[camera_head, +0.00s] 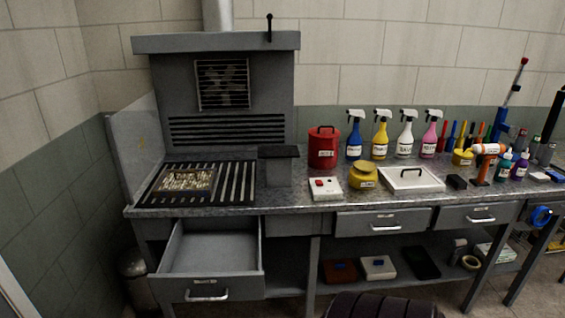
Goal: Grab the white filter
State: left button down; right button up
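A whitish, speckled rectangular panel in a brown frame (186,180) lies flat on the slatted grate at the left end of the workbench. It looks like a filter, but I cannot tell for sure. A white flat box or tray with a dark handle (411,187) lies on the bench at right of centre. Neither of my grippers is in view.
A grey drawer (208,289) stands open below the grate. A grey extraction hood (217,43) rises behind. A red can (324,148), a yellow jar (363,176), a red-buttoned white box (325,189) and spray bottles (381,139) occupy the bench.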

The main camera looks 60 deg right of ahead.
aim_at(418, 179)
jog(key=z, duration=2.9)
jog(key=i+u, duration=0.15)
jog(key=i, duration=0.3)
